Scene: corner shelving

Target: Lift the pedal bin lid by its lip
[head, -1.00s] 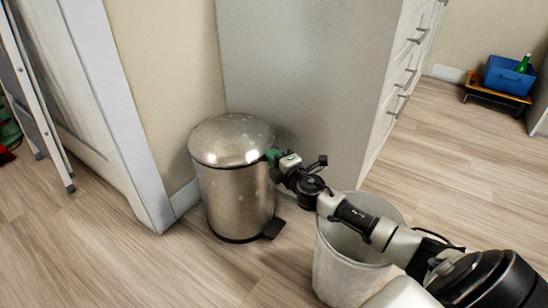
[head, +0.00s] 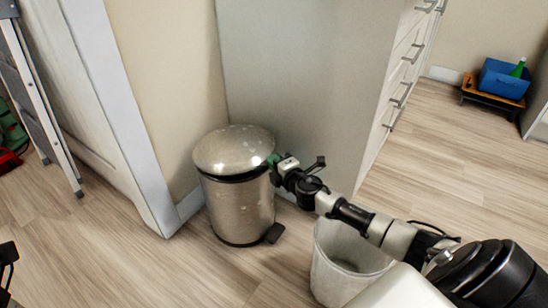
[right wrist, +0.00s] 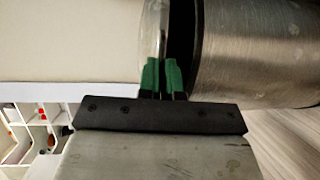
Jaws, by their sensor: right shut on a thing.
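The pedal bin (head: 240,210) is a brushed metal cylinder with a black base ring and a dark pedal (head: 274,233). Its domed lid (head: 233,148) is slightly raised at the front, with a dark gap under the rim. My right gripper (head: 272,161) is at the lid's right front edge, its green fingers shut on the lip. In the right wrist view, the green fingertips (right wrist: 162,75) pinch the lid's rim (right wrist: 155,30), and the dark gap separates it from the bin body (right wrist: 255,50). The bin's inside is hidden. My left gripper's fingers do not show.
A pale open waste bin (head: 335,270) stands under my right arm. A grey cabinet side (head: 300,90) is behind the pedal bin, and a white door frame (head: 125,110) is left. A stepladder (head: 45,105) stands far left. A blue crate (head: 503,80) sits at the back right.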

